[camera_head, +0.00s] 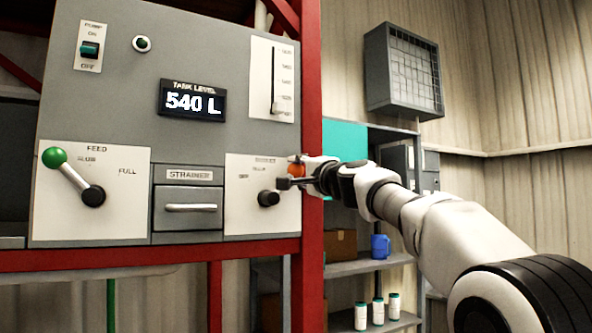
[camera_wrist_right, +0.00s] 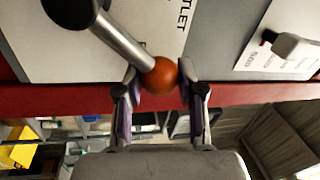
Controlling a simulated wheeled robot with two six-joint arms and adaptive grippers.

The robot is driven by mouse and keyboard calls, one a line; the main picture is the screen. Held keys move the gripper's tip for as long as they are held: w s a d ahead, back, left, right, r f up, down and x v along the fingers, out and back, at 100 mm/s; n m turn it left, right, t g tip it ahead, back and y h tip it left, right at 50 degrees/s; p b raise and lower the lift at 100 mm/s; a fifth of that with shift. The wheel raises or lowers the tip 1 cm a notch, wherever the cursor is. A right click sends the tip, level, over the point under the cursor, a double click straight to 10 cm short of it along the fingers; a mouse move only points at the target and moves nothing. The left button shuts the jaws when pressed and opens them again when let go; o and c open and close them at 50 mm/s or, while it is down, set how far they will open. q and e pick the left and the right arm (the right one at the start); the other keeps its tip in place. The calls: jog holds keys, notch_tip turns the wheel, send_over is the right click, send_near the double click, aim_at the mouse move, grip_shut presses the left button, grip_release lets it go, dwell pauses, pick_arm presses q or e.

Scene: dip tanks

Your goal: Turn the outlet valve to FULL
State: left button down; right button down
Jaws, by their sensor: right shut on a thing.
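The outlet valve's white plate (camera_head: 240,212) is at the lower right of the grey panel. Its dark hub (camera_head: 268,198) shows below the gripper, and its orange ball knob (camera_head: 296,169) is up and to the right of the hub. My right gripper (camera_head: 298,174) is shut on the ball. In the right wrist view the ball (camera_wrist_right: 160,75) sits between the two fingertips, at the end of a metal lever (camera_wrist_right: 124,42). The plate's small labels are blurred, and the gripper hides its right edge, so I cannot read a FULL mark there. My left gripper is out of view.
The feed valve with a green ball (camera_head: 54,157) is at the left. The strainer drawer (camera_head: 188,221) is between the valves. A red post (camera_head: 311,80) borders the panel at right. A display (camera_head: 193,101) reads 540 L. Shelves with a blue jug (camera_head: 380,247) stand behind.

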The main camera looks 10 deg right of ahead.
jog(key=shift+r, duration=0.1)
dwell(0.3)
jog(key=c, duration=1)
grip_release()
jog(key=shift+o, duration=1.4)
jog(key=shift+w, duration=0.15)
jog(key=shift+w+a+f, duration=0.1)
jog(key=shift+w+f, duration=0.15)
jog(key=shift+v, duration=0.8)
jog(key=v, duration=1)
jog(key=shift+s, duration=0.2)
jog(key=shift+f, duration=0.1)
